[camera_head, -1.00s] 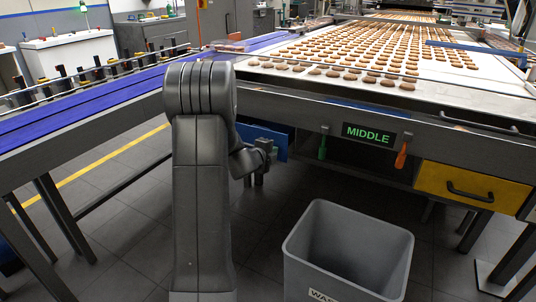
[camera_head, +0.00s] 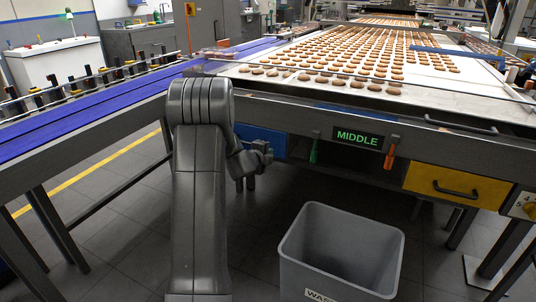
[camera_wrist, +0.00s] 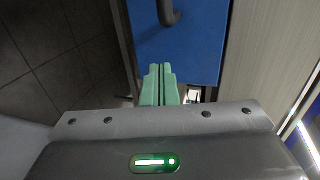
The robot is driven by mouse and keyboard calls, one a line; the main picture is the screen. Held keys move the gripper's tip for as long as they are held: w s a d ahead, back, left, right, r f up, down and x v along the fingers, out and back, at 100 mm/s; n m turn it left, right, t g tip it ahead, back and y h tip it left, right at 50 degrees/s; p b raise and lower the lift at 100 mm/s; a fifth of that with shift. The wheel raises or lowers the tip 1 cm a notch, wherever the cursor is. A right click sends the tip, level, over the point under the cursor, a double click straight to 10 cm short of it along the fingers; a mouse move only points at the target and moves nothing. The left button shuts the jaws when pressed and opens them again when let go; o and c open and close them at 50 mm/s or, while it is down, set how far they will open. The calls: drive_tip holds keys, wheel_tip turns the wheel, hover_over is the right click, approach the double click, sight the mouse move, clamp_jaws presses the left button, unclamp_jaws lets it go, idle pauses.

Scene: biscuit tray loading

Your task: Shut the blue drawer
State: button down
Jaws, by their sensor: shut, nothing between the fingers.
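The blue drawer (camera_head: 262,140) is under the left part of the table, partly hidden by my arm. Its front looks about level with the table's front; I cannot tell whether a small gap is left. In the wrist view, the blue front (camera_wrist: 195,45) fills the upper middle, with a dark handle (camera_wrist: 168,14) at the top. My gripper (camera_head: 266,150) is at the blue front in the head view. Its green fingers (camera_wrist: 159,72) are shut and empty, their tips at the edge of the blue front. I cannot tell whether they touch it.
A grey waste bin (camera_head: 299,250) stands on the floor in front of the table. A yellow drawer (camera_head: 425,181) is to the right. A sign reading MIDDLE (camera_head: 358,138) hangs between a green handle (camera_head: 314,150) and an orange handle (camera_head: 389,157). A blue conveyor (camera_head: 90,115) runs at the left.

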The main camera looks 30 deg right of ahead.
drive_tip(key=v, duration=1)
drive_tip(key=shift+s+a+p, duration=0.15)
drive_tip(key=shift+s+p, duration=0.05)
drive_tip(key=shift+p, duration=0.25)
